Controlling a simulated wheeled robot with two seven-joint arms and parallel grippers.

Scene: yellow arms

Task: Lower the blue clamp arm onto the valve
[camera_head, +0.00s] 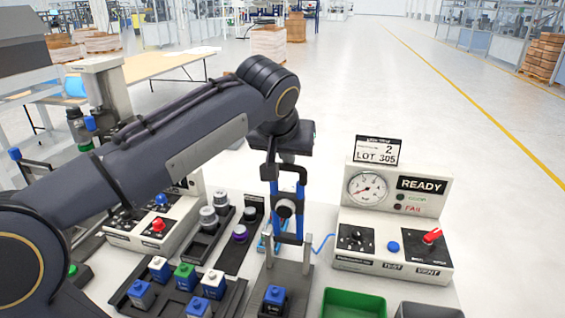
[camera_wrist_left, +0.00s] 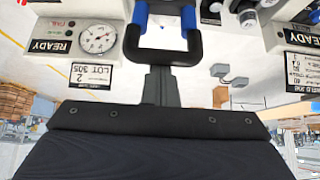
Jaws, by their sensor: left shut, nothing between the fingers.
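The blue clamp arm (camera_head: 300,212) stands raised and upright, a U-shaped frame with blue legs and a black crossbar on top. Its lower ends meet two grey posts on a dark fixture base (camera_head: 294,277). A blue valve (camera_head: 274,297) sits on the front of this base. My left gripper (camera_head: 272,158) is shut and empty at the top of the clamp arm. In the left wrist view its closed grey fingers (camera_wrist_left: 160,85) are right by the clamp arm's black crossbar (camera_wrist_left: 162,52); I cannot tell if they touch it. My right gripper is not in view.
A test box (camera_head: 393,222) with a gauge and a lit READY sign stands right of the fixture. A green bin (camera_head: 353,304) is at the front right. A rack of several valves (camera_head: 172,290) lies left of the fixture. My left arm crosses above the table.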

